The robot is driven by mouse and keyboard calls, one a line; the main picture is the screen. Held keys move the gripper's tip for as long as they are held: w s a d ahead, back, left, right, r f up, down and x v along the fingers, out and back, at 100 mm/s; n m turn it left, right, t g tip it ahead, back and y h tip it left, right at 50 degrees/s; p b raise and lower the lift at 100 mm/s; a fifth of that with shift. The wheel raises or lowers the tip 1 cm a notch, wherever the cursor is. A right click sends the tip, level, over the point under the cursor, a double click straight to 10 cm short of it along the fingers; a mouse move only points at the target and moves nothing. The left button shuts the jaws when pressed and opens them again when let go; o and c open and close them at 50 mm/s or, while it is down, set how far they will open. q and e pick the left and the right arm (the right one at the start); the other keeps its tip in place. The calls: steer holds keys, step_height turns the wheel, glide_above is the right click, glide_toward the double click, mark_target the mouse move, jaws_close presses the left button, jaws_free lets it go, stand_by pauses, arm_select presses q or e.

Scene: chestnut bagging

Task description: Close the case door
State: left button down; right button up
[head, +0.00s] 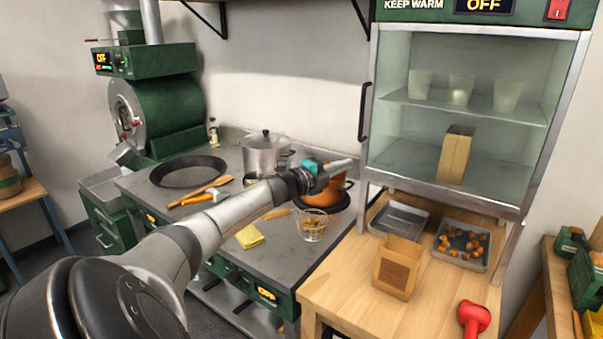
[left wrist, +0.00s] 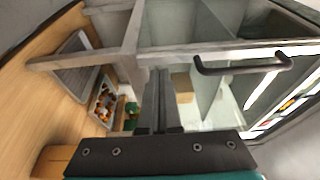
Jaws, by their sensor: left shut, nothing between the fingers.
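The keep-warm case (head: 480,100) stands at the right of the head view. Its glass door has a metal frame with a dark handle (head: 364,112) on the left side. The handle also shows at the upper right in the left wrist view (left wrist: 243,66). I cannot tell for certain whether the door stands ajar. A paper bag (head: 455,155) stands upright on the case floor. My left gripper (head: 343,166) is shut and empty, left of the case's lower left corner and below the handle, seemingly apart from both. My right gripper is not in view.
On the wooden counter (head: 345,295) are an open paper bag (head: 397,268), an empty metal tray (head: 399,218), a tray of chestnuts (head: 462,245) and a red object (head: 474,317). A pot (head: 266,153) and a glass bowl (head: 312,228) stand on the stove top.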

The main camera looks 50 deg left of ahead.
arm_select(q)
steer(key=s+a, duration=0.5)
steer(key=s, duration=0.3)
steer(key=shift+f, duration=0.25)
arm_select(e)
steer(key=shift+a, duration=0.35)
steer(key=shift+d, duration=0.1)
